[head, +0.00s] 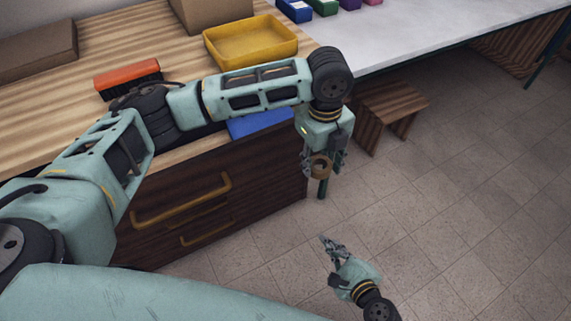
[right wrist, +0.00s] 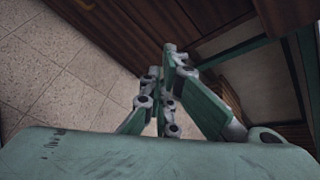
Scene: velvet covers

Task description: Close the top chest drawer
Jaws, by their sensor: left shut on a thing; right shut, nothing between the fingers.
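The dark wooden chest has a top drawer (head: 262,168) with a long yellow handle (head: 183,203). Its front looks about flush with the chest, but a small gap cannot be ruled out. My right gripper (head: 328,240) is low over the floor, in front of and apart from the chest, shut and empty. Its fingers also show in the right wrist view (right wrist: 165,98). My left arm hides part of the worktop.
A lower drawer has a smaller yellow handle (head: 205,233). On the worktop are a yellow tray (head: 250,55), a red-orange brush (head: 127,75) and a blue flat thing (head: 262,125). A wooden stool (head: 385,105) stands right of the chest. The tiled floor in front is clear.

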